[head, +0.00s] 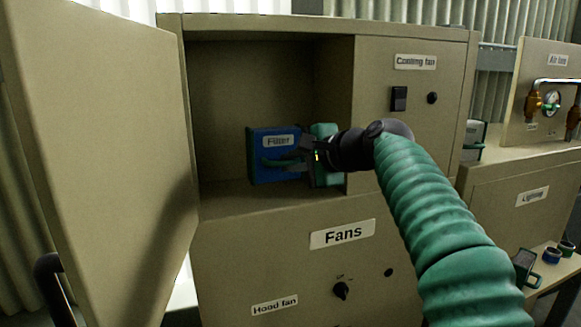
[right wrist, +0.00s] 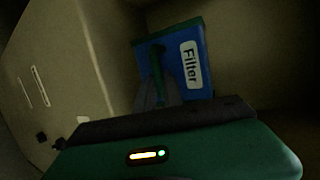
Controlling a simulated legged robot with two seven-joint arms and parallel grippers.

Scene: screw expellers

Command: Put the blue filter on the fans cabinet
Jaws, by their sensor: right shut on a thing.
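The blue filter (head: 262,172) is a blue box with a "Filter" label and a green handle, inside the open compartment of the fans cabinet (head: 270,232). My right gripper (head: 292,160) reaches into the compartment and is shut on the filter's handle. In the right wrist view, the filter (right wrist: 199,85) is upright but looks tilted, and the fingers of my right gripper (right wrist: 157,92) meet at its green handle. I cannot tell whether the filter rests on the compartment floor or hangs just above it. My left gripper is not in view.
The cabinet door (head: 100,150) stands open on the left. The panel right of the compartment carries a "Cooling fan" label (head: 415,62) and a black switch (head: 399,98). A side table (head: 555,290) at lower right holds small green and blue items. The compartment's left side is free.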

